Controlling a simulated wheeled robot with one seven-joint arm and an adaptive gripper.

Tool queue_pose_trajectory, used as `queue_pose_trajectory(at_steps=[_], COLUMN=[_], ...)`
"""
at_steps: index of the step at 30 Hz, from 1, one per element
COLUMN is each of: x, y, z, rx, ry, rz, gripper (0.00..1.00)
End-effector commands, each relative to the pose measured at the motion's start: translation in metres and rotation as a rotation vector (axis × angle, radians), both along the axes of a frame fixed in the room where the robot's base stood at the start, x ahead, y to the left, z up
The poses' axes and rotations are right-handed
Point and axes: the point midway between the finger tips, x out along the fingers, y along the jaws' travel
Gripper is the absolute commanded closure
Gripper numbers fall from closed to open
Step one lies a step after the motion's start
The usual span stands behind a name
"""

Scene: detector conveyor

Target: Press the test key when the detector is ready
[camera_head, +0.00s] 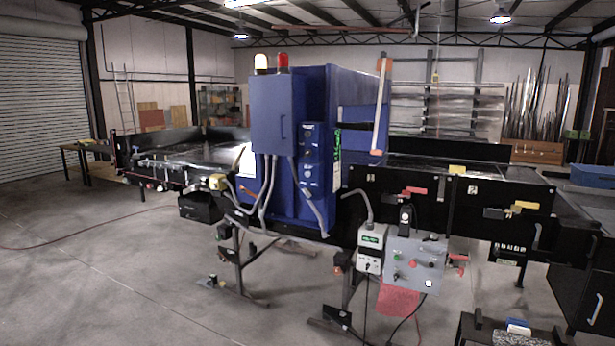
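The detector is a tall blue cabinet (288,130) over the conveyor, near the middle. Below right hangs a grey control box (414,262) with red, green and black controls and a small white square (428,283). Left of it is a pale box (370,249) with a green display (369,238). Their lettering is too small to read, so I cannot tell which control is the test key. My gripper is not in view.
The black conveyor (440,205) runs across the middle, with yellow and red handles along its front. Its legs (240,268) and hanging cables reach down to the floor. A dark case (505,332) stands at the bottom right. Concrete floor (90,260) is open at left.

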Motion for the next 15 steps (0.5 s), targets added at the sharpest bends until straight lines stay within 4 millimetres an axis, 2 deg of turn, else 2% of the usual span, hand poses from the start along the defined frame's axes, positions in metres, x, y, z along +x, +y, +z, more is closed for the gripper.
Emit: queue_pose_trajectory(at_steps=[15], x=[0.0], y=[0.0], z=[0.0], rx=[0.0], ry=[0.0], rz=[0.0], gripper=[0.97])
